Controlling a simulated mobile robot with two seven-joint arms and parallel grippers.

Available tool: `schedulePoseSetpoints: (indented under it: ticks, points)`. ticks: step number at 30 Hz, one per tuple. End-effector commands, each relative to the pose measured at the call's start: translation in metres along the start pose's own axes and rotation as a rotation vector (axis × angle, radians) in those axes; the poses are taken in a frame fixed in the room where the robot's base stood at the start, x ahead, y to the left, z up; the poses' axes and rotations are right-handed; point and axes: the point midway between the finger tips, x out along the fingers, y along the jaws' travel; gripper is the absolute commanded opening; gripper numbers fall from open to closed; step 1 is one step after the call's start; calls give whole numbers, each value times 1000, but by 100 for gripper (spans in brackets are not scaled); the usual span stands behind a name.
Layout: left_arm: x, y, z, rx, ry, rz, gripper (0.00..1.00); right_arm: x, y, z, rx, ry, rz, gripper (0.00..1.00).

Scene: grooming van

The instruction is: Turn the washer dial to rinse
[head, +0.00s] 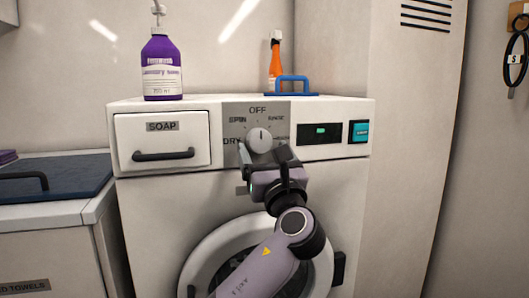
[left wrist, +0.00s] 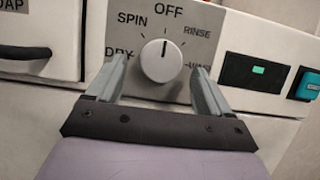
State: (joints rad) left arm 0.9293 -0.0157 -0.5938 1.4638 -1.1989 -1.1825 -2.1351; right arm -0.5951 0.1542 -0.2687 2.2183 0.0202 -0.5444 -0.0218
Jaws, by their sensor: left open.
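The washer (head: 345,190) stands ahead of me with a grey dial panel on its front. The round white dial (head: 259,139) has a dark pointer line that points up at OFF; it also shows in the left wrist view (left wrist: 161,62). SPIN and DRY are marked left of the dial, RINSE (left wrist: 197,32) at its upper right, and a partly hidden label at lower right. My left gripper (head: 268,158) is open in front of the dial. In the left wrist view its fingers (left wrist: 157,85) stand on either side of the dial's lower part. I cannot tell whether they touch it. My right gripper is not in view.
A soap drawer (head: 161,138) is left of the panel; a small display (head: 319,133) and teal button (head: 358,131) are right. A purple bottle (head: 162,70), an orange bottle (head: 276,65) and a blue-handled item (head: 292,80) stand on top. The round door is below.

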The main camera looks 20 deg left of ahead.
Motion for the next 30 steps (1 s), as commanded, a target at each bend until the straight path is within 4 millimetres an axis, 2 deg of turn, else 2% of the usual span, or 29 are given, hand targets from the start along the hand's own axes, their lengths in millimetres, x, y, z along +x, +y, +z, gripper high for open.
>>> schedulePoseSetpoints:
  ticks: [6, 14, 19, 30]
  points:
    - [17, 0, -1, -1, 1, -1, 81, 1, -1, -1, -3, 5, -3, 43]
    - [18, 0, 0, -1, 1, -1, 81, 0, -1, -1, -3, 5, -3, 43]
    - [18, 0, -1, -1, 1, -1, 25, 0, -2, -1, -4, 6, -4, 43]
    - [19, 0, 2, 26, 1, -11, 25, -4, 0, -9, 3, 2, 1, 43]
